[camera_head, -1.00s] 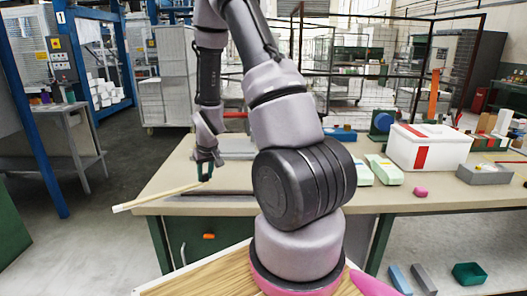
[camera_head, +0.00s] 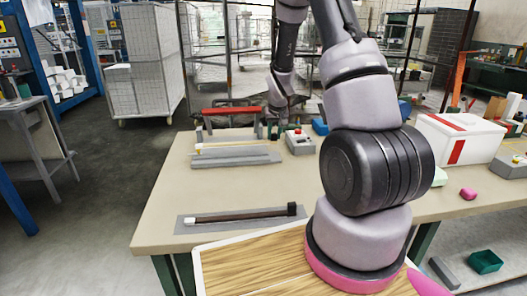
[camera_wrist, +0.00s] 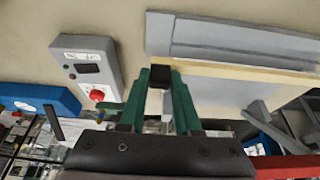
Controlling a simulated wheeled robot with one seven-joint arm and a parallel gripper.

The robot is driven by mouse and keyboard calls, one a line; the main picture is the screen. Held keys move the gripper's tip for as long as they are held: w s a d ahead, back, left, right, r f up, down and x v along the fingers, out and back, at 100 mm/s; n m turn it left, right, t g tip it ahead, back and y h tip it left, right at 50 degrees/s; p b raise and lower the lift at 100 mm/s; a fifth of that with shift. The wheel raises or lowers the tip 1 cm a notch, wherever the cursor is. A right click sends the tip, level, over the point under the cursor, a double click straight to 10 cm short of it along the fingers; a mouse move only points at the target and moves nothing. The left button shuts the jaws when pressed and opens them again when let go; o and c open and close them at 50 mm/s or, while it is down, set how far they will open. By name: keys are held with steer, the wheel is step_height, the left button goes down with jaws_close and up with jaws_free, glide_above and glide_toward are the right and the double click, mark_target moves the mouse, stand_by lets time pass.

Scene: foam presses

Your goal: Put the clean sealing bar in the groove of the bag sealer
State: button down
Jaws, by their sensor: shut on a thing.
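The clean sealing bar is pale cream (camera_wrist: 245,75) and runs from my gripper to the right in the wrist view. A dark block is at its near end, between my fingertips. My gripper (camera_wrist: 170,88) has green fingers shut on this end. In the head view the fingertips are hidden or too small to make out. The bag sealer has a red handle (camera_head: 232,111) and a grey front ledge (camera_head: 236,159). The bar is over or close to the sealer. I cannot tell whether it touches the groove, which I cannot make out.
A dark bar (camera_head: 240,214) lies on a grey plate at the table's front. A control box (camera_head: 299,142) with a red button stands right of the sealer; it also shows in the wrist view (camera_wrist: 88,70). A white box (camera_head: 458,140) stands at right. The table between sealer and plate is clear.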

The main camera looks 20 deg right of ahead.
step_height(320, 180, down, 6)
steer(key=shift+r, duration=0.1)
steer(key=shift+s+a, duration=0.1)
steer(key=shift+s, duration=0.05)
steer(key=c, duration=0.6)
jaws_free()
